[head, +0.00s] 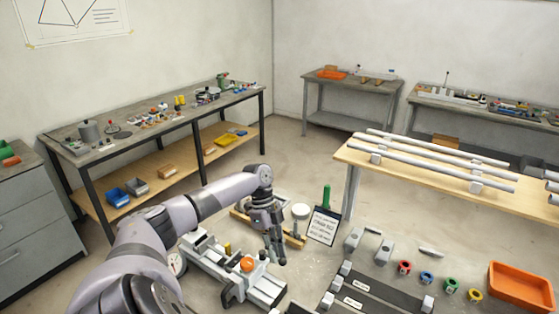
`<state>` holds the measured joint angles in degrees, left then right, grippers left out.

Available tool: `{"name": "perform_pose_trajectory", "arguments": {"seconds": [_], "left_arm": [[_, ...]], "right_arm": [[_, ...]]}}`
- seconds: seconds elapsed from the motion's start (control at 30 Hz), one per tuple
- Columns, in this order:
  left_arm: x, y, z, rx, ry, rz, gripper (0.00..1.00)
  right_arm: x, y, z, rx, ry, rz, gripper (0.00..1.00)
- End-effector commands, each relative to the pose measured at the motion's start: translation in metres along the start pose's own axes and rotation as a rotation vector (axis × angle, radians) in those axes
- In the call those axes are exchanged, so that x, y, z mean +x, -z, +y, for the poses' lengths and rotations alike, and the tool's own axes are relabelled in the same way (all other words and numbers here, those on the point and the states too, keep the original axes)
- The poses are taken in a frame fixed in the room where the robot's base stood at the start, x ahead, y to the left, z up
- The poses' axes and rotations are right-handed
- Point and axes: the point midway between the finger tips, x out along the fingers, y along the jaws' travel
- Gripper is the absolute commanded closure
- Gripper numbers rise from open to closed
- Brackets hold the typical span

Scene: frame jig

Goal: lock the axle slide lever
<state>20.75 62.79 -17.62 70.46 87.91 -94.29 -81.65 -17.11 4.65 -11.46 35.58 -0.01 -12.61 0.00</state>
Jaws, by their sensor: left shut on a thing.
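A grey and white frame jig (215,262) lies at the bottom centre of the head view, with an orange knob (247,264) and a small yellow post on it. My left gripper (276,254) points down at the jig's right end, just right of the orange knob. Its fingers are shut on a small part there, which looks like the axle slide lever; the fingers hide most of it, so its angle cannot be told. My right gripper is not in view.
A lettered card (323,226) stands behind the gripper, beside a green-handled tool (326,196) and a round white-topped item (301,211). Dark rails (375,290), several coloured rings and an orange tray (521,288) lie to the right. Side benches stand farther back.

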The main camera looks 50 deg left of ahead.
Motion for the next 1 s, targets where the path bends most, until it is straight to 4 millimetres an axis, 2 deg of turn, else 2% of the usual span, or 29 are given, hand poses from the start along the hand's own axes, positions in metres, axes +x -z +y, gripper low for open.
{"name": "perform_pose_trajectory", "arguments": {"seconds": [0.23, 0.27, 0.47, 0.8, 0.87, 1.0], "left_arm": [[0.003, 0.004, 0.002, 0.011, -0.011, 0.007, 1.0], [0.003, 0.004, 0.002, 0.011, -0.011, 0.007, 0.85], [0.003, 0.002, 0.002, 0.006, -0.011, 0.004, 0.72], [0.0, 0.001, 0.001, 0.002, -0.007, 0.001, 0.71], [-0.005, 0.001, 0.001, 0.002, -0.007, 0.0, 0.71], [-0.028, 0.001, 0.001, 0.003, -0.004, 0.0, 0.71]], "right_arm": [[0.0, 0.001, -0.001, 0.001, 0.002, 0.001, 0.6], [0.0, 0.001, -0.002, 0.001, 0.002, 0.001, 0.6], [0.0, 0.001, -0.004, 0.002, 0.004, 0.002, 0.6], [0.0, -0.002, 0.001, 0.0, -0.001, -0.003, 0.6], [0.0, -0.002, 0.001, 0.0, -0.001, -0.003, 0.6], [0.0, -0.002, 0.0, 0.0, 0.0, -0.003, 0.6]]}}
